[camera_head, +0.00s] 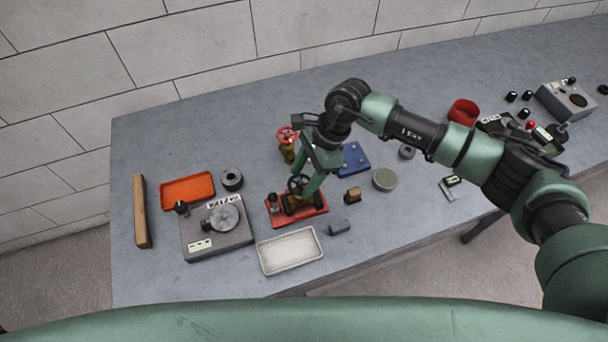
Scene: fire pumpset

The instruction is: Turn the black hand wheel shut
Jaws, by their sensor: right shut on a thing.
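The black hand wheel (297,183) sits on a small valve on a red base plate (316,208) near the middle of the table. My right gripper (305,179) reaches down over it from the upper right, its green fingers at the wheel's right side. It is shut on the wheel, and the fingers hide part of the rim. A red hand wheel (286,134) on a brass valve (288,153) stands just behind. My left gripper is not in view.
A white tray (290,251) lies in front of the red base, with a small grey block (340,227) beside it. A grey scale-like device (217,236) and an orange tray (188,191) are to the left. A blue plate (353,159) lies behind my gripper.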

